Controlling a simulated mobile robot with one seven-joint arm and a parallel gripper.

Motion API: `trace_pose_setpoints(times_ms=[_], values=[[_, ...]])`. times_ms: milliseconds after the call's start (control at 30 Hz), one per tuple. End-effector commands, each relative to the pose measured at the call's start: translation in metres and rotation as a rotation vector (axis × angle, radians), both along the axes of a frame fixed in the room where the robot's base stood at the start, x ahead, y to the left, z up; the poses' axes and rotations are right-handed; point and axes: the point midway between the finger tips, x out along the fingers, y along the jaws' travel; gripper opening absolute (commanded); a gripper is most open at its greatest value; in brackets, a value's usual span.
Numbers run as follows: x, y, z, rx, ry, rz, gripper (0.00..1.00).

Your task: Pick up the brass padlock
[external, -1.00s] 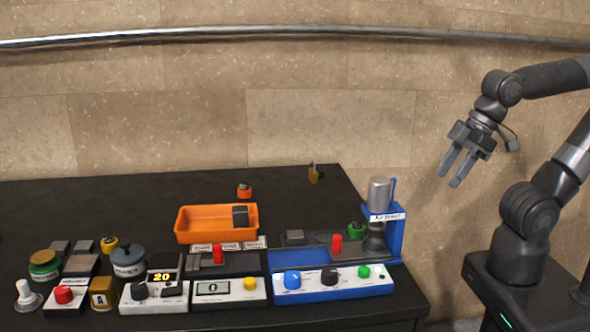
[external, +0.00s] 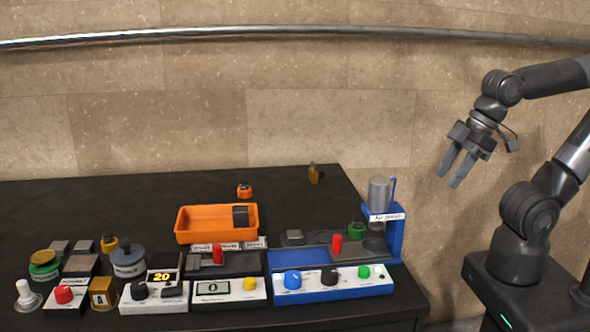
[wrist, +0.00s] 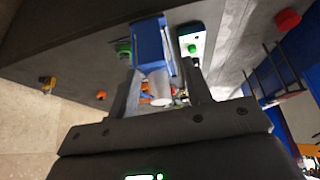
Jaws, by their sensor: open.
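The brass padlock (external: 316,175) appears as a small golden-brown body with a dark upright part, near the back right edge of the black table. In the wrist view a small brass-yellow piece (wrist: 47,82), seemingly the same padlock, shows at the left near the table edge. My gripper (external: 450,181) is open and empty, in the air beyond the table's right side, well to the right of the padlock. In the wrist view its two fingers (wrist: 163,68) are spread apart, with nothing held between them.
An orange bin (external: 208,231) stands mid-table. A blue press (external: 395,236) with a grey cylinder rises at the table's right side, nearest my arm. Control boxes, jars and blocks line the front. The table (external: 130,204) is largely clear at the back left.

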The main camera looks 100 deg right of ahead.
Motion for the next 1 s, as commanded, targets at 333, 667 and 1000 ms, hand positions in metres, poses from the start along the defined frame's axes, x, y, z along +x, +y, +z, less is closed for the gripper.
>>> trace_pose_setpoints(times_ms=[333, 667, 1000], values=[[0.000, 0.000, 0.000, 0.000, 0.000, 0.000, 0.58], [0.000, 0.000, 0.000, 0.000, 0.000, 0.000, 0.73], [0.036, -0.021, 0.020, -0.062, 0.055, -0.009, 0.73]])
